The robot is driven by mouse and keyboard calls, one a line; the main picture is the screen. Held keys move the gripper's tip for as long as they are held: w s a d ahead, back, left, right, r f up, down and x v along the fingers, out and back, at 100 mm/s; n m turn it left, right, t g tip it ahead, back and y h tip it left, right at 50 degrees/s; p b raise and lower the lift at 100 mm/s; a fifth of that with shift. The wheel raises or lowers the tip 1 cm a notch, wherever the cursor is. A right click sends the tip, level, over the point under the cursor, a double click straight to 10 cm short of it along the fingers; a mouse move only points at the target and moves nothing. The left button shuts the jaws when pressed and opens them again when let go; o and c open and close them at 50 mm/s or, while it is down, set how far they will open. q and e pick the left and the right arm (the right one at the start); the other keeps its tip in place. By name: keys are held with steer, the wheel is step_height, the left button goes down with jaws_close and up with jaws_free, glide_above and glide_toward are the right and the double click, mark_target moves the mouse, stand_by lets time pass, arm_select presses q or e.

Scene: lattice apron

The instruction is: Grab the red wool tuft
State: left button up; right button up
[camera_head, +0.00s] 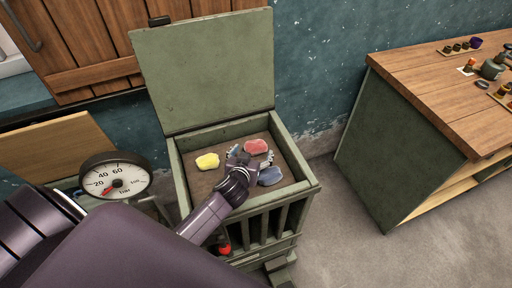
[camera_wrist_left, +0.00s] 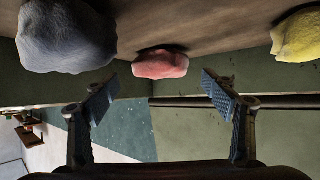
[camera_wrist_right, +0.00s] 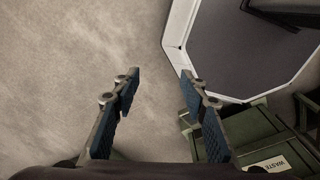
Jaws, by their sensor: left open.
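The red wool tuft (camera_head: 257,146) lies in the open green bin (camera_head: 178,168), toward its far right part. It also shows in the left wrist view (camera_wrist_left: 160,66), centred between and beyond the fingertips. My left gripper (camera_head: 250,157) is open and reaches into the bin just on the near side of the red tuft. In the left wrist view, the left gripper (camera_wrist_left: 160,92) has nothing between its fingers. My right gripper (camera_wrist_right: 157,86) is open and empty above the floor, outside the head view.
A yellow tuft (camera_head: 207,161) lies left of the red one, a blue-grey tuft (camera_head: 270,176) nearer and right. The bin's lid (camera_head: 205,70) stands raised behind. A pressure gauge (camera_head: 116,178) stands left; a wooden-topped bench (camera_head: 440,85) stands right. Green waste boxes (camera_wrist_right: 250,135) show below right.

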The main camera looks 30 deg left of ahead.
mark_target(255, 148)
arm_select(q)
steer(key=shift+x, duration=1.2)
steer(key=x, duration=0.3)
steer(key=shift+w+p, duration=0.15)
steer(key=shift+p, duration=0.15)
steer(key=shift+r, duration=0.15)
steer(key=shift+c, duration=0.2)
steer(key=c, duration=0.9)
arm_select(e)
steer(key=shift+w+a+r, duration=0.25)
steer(key=shift+w+r, duration=0.1)
steer(key=shift+w, duration=0.2)
